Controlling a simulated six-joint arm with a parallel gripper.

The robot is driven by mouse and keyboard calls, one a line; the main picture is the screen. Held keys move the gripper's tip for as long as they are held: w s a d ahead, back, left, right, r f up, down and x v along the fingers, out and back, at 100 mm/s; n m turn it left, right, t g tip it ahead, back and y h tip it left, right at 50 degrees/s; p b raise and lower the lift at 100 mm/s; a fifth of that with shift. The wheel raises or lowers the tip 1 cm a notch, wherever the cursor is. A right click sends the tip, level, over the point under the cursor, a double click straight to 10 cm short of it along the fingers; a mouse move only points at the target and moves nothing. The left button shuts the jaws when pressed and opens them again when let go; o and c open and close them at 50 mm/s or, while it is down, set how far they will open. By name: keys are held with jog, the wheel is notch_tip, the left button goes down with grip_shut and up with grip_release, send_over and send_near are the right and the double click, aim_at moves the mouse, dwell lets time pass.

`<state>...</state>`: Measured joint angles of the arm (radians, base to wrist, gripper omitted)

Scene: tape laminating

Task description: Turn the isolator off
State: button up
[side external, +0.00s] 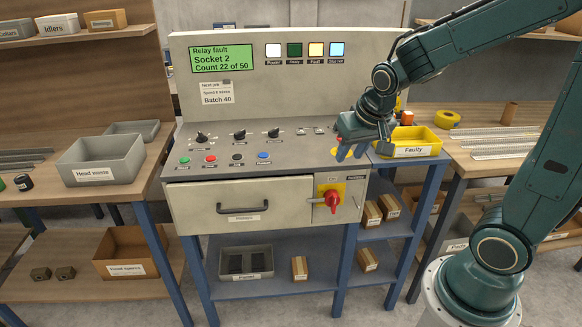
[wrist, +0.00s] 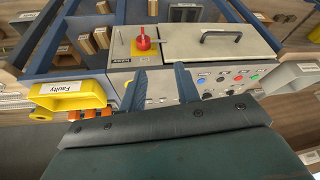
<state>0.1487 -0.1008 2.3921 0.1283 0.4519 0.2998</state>
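The isolator (side external: 333,200) is a red rotary handle on a yellow plate, low on the right front of the grey machine, beside the drawer. It also shows in the wrist view (wrist: 143,40), beyond the fingertips and a little left of the gap between them. Its exact angle is hard to tell. My gripper (side external: 347,153) is above and behind the isolator, over the right end of the sloped control panel, apart from the handle. In the wrist view its two blue fingers (wrist: 162,82) stand apart with nothing between them.
The machine's display (side external: 222,59) reads "Relay fault, Socket 2". The panel (side external: 262,155) carries knobs and coloured buttons near my fingers. A drawer with a dark handle (side external: 242,209) adjoins the isolator. A yellow "Faulty" bin (side external: 411,140) stands right of my gripper. Space before the isolator is clear.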

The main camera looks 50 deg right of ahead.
jog(key=shift+s+a+r+n, duration=0.3)
jog(key=shift+s+a+r, duration=0.2)
jog(key=shift+s+r, duration=0.15)
jog(key=shift+a+r, duration=0.1)
jog(key=shift+r, duration=0.05)
jog(key=s+a+r+n+y, duration=0.1)
jog(key=s+a+r+n, duration=0.1)
jog(key=s, duration=0.4)
jog(key=s+a+r+n+t+y, duration=0.1)
jog(key=s+a+r+n, duration=0.2)
jog(key=s, duration=0.3)
jog(key=shift+s+a+r, duration=0.2)
jog(key=shift+a+r, duration=0.6)
jog(key=shift+r, duration=0.1)
